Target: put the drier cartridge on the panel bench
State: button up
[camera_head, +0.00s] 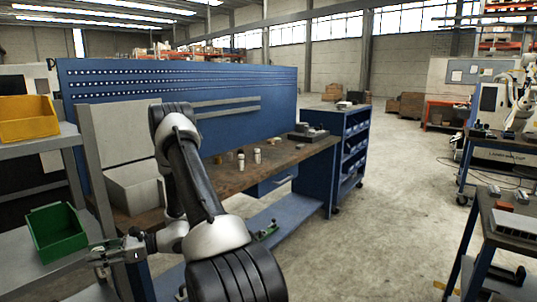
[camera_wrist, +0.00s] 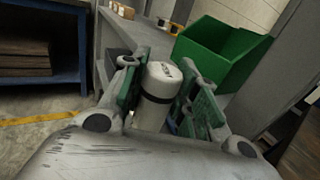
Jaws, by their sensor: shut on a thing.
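The drier cartridge appears to be the white cylinder with a dark band (camera_wrist: 159,84) in the wrist view. My gripper (camera_wrist: 163,75) is shut on it, with a green-padded finger on each side. In the head view my gripper (camera_head: 100,250) is at the lower left, beside a grey shelf rack and just below the green bin; the cartridge is hard to make out there. The panel bench (camera_head: 287,157) has a brown top and a tall blue perforated back panel. It stands beyond my arm, which hides part of its top.
Two small white cylinders (camera_head: 257,156) and dark items stand on the bench top. A grey box (camera_head: 134,190) is at its left end. The green bin (camera_head: 57,232) and yellow bin (camera_head: 28,119) sit on the rack. The bench top's front middle looks clear.

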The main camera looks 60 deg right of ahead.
aim_at(253, 173)
jog(key=i+l+z, duration=0.1)
jog(key=l+z, duration=0.2)
jog(key=l, duration=1.75)
